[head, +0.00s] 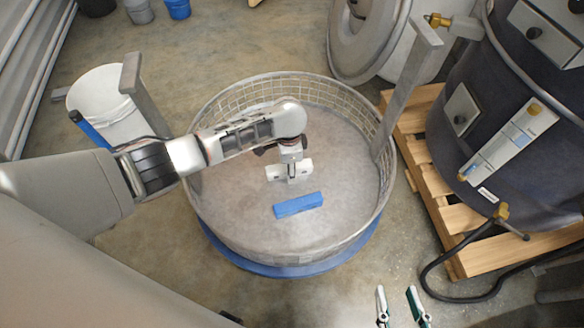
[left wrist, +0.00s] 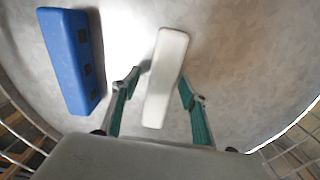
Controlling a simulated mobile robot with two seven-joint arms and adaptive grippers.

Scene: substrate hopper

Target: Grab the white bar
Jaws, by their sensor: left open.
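The white bar (head: 275,173) lies on the floor of a round wire-walled hopper, partly hidden by my left gripper (head: 291,178), which points down over it. In the left wrist view the white bar (left wrist: 167,72) lies lengthwise between the two green-padded fingers of the left gripper (left wrist: 159,79). The fingers are open, with a gap visible on each side of the bar. My right gripper (head: 398,291) is open and empty at the bottom edge of the head view, outside the hopper.
A blue bar (head: 298,205) lies near the white one, also seen in the left wrist view (left wrist: 70,60). The hopper's mesh rim (head: 228,97) surrounds both. A dark drum (head: 510,110) on a wooden pallet (head: 432,183) stands right; a white bucket (head: 105,100) stands left.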

